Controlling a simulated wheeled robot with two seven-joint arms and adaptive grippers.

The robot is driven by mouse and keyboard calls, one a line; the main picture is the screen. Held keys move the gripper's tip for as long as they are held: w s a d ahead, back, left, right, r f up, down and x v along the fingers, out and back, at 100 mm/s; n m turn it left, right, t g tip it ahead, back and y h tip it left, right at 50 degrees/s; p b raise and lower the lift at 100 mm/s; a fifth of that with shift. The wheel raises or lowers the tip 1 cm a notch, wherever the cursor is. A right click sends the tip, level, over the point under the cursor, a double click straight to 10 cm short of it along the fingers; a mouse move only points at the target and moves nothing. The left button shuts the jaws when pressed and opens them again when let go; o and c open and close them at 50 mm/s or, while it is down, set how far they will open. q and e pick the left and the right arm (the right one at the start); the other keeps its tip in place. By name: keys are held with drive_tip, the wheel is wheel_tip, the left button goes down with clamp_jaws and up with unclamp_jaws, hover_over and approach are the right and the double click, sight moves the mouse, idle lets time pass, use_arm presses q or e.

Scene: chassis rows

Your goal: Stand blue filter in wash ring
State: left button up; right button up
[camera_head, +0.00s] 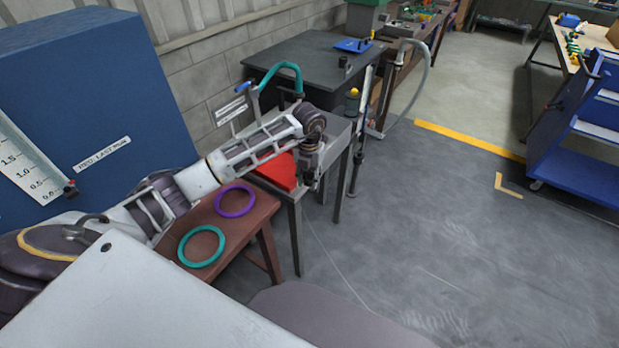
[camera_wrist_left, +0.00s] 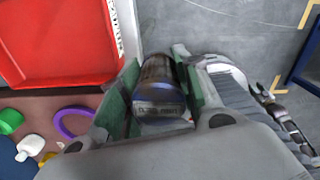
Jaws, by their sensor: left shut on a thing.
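My left gripper (camera_head: 308,176) is at the edge of the grey stand, just right of the red tray (camera_head: 277,171). In the left wrist view, my left gripper (camera_wrist_left: 160,88) is shut on a dark cylinder with a bluish band, which looks like the blue filter (camera_wrist_left: 158,92). The filter sits between the green finger pads. A purple ring (camera_head: 235,201) and a teal ring (camera_head: 201,246) lie flat on the brown bench; I cannot tell which is the wash ring. The purple ring also shows in the left wrist view (camera_wrist_left: 74,122). My right gripper is not seen.
The brown bench (camera_head: 262,221) adjoins the grey stand (camera_head: 335,128). A tap with a teal spout (camera_head: 285,68) stands behind the arm. A blue cabinet (camera_head: 80,100) is at the left. Open floor (camera_head: 430,250) lies to the right, with a blue cart (camera_head: 580,150) beyond.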

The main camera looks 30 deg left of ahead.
use_arm(q)
drive_tip(key=n, duration=0.6)
drive_tip(key=shift+a, duration=0.1)
drive_tip(key=n, duration=0.4)
drive_tip(key=shift+s+n, duration=0.1)
drive_tip(key=shift+n, duration=0.2)
drive_tip(key=shift+a+n, duration=0.1)
drive_tip(key=shift+n, duration=0.2)
drive_tip(key=shift+n, duration=0.3)
